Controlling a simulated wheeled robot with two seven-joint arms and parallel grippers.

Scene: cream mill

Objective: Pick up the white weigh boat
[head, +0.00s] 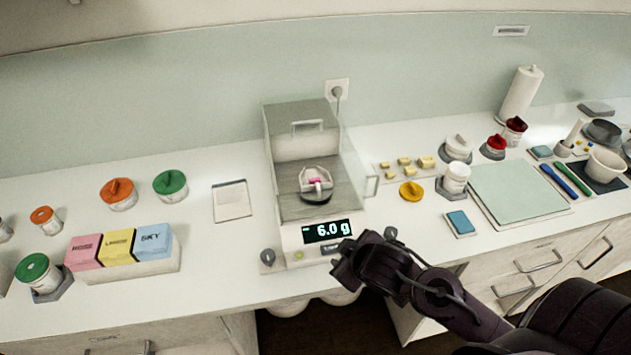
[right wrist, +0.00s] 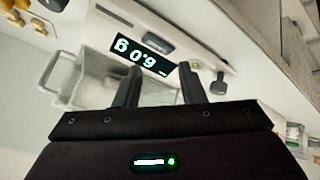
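The white weigh boat (head: 309,176) sits on the round dark pan (head: 316,197) inside the balance's glass draft shield, with something pink in it. The balance (head: 293,240) display (head: 327,231) reads 6.0 g. My right gripper (head: 352,272) is in front of the balance, just right of and below the display, apart from the boat. In the right wrist view its two fingers (right wrist: 160,80) are spread with nothing between them, over the upside-down display (right wrist: 144,54). I cannot make out the boat in that view. My left gripper is in neither view.
The draft shield (head: 353,165) has a side handle (head: 372,186) on its right. A box of pink, yellow and blue packets (head: 119,245) and lidded jars stand left. A yellow lid (head: 411,191), blue pad (head: 460,222) and green mat (head: 517,190) lie right.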

